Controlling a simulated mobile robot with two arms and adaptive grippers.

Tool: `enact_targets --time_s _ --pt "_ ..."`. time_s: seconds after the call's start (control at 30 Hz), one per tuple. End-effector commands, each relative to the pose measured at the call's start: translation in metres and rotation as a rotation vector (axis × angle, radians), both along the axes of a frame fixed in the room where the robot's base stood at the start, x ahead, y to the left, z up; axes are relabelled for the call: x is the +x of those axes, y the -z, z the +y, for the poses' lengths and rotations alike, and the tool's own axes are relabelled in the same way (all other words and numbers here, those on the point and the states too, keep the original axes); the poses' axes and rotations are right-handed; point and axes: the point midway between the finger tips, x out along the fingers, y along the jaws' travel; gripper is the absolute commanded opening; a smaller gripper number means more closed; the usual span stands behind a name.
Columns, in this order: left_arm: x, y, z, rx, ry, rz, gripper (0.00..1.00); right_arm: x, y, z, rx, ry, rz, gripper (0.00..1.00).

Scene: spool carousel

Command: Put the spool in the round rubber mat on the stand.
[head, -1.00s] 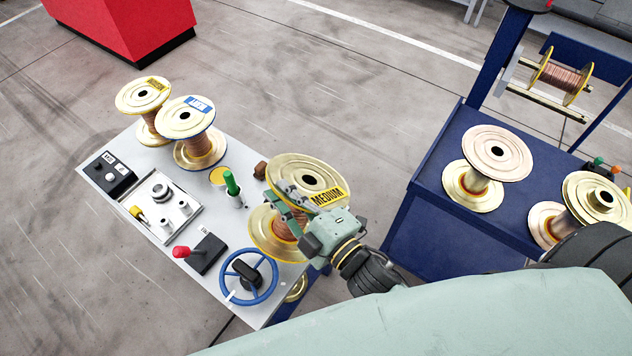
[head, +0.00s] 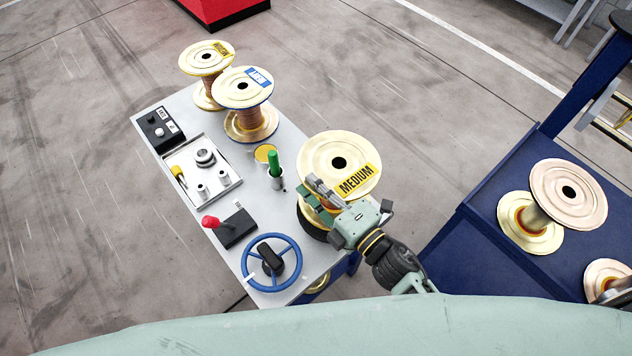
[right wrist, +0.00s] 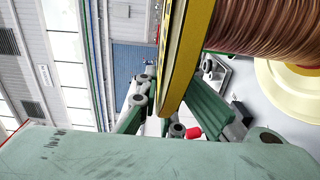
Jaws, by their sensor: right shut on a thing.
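The spool (head: 318,157) has pale gold flanges, copper wire and a yellow MEDIUM label. It stands roughly upright over the near right part of the grey stand (head: 215,115). My right gripper (head: 322,193) is shut on the near edge of its upper flange. In the right wrist view, the flange's yellow rim (right wrist: 187,60) runs between the fingers (right wrist: 161,118). A black round edge, seemingly the rubber mat (head: 314,231), shows under the lower flange. Most of it is hidden, and I cannot tell whether the spool touches it. My left gripper is out of view.
A blue handwheel (head: 271,263), red-knobbed lever box (head: 238,228), green-handled tool in a cup (head: 276,172) and metal tray (head: 222,187) crowd the stand. Two spools (head: 243,88) (head: 207,58) stand at its far end. A blue bench (head: 480,235) with spools is at right.

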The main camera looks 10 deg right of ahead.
Motion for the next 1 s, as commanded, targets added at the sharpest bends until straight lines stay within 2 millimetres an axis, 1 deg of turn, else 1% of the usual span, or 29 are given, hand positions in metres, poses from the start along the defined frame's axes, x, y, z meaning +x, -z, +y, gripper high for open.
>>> enact_targets --time_s 0.03,0.1,0.6,0.8,1.0 --pt "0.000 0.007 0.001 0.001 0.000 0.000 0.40 0.002 0.002 0.001 0.001 -0.003 -0.015 0.00" --pt "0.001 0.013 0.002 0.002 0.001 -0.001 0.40 0.002 0.008 0.001 0.001 -0.002 -0.015 0.00" --pt "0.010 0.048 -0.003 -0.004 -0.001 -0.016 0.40 0.002 0.046 0.001 0.002 -0.002 -0.014 0.00" --pt "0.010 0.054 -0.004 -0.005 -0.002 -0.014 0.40 0.002 0.052 0.001 0.003 -0.002 -0.015 0.00" --pt "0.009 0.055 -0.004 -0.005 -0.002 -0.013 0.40 0.002 0.052 0.001 0.003 -0.002 -0.015 0.00"
